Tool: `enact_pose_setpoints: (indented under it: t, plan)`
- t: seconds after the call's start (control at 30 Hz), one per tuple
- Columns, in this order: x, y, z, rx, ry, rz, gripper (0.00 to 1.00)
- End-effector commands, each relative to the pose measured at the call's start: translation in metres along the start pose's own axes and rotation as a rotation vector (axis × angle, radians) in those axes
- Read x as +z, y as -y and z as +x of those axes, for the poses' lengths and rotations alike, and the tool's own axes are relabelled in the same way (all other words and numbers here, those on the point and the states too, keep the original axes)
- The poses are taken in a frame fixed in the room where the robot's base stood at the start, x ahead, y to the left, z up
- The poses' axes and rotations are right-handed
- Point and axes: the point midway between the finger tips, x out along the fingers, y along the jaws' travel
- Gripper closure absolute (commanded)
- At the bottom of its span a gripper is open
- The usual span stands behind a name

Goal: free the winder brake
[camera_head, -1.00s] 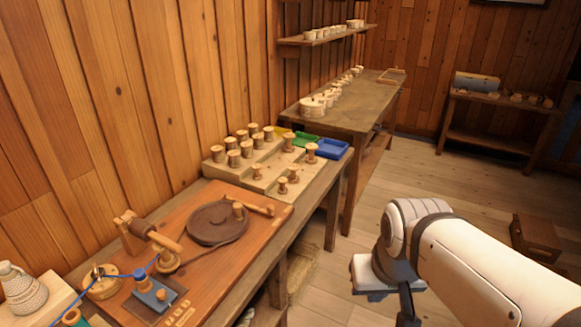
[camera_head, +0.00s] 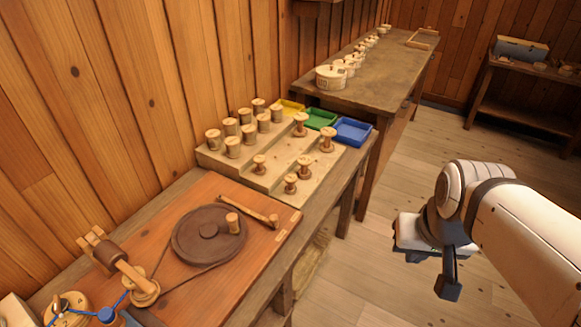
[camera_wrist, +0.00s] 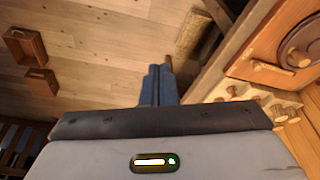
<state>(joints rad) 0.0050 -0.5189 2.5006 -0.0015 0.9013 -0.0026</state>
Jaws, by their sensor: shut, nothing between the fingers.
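The winder is a reddish board (camera_head: 236,289) on the near bench. It carries a dark round wheel (camera_head: 190,245) with a wooden knob (camera_head: 233,222), a belt, and a small pulley and spindle (camera_head: 143,291) at the left. A wooden peg-ended lever (camera_head: 249,208) lies at the wheel's far right side, its end by the board's edge; I cannot tell if it is the brake or touches the wheel. My gripper (camera_head: 448,287) is shut and empty, out over the floor right of the bench. Its fingers (camera_wrist: 160,85) point away from the winder wheel (camera_wrist: 302,44).
A stepped wooden rack (camera_head: 232,170) of several spools stands behind the winder, with yellow, green (camera_head: 319,119) and blue (camera_head: 352,131) trays beyond. A far bench (camera_head: 385,90) holds several lidded pots. A blue thread (camera_head: 83,316) runs at lower left. Floor between bench and arm is clear.

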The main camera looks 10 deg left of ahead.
Motion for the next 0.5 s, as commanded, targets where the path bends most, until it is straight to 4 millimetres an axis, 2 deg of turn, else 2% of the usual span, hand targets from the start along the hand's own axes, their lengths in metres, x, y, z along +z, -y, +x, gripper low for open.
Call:
enact_pose_setpoints:
  t: [0.17,0.27,0.37,0.5]
  plan:
    - [-0.009,0.01,0.012,-0.001,0.002,-0.01,1.0]
    - [-0.028,0.024,0.032,-0.004,0.001,-0.04,1.0]
    - [-0.053,0.06,0.057,-0.001,-0.006,-0.055,1.0]
    - [-0.081,0.132,0.094,-0.002,-0.026,-0.074,1.0]
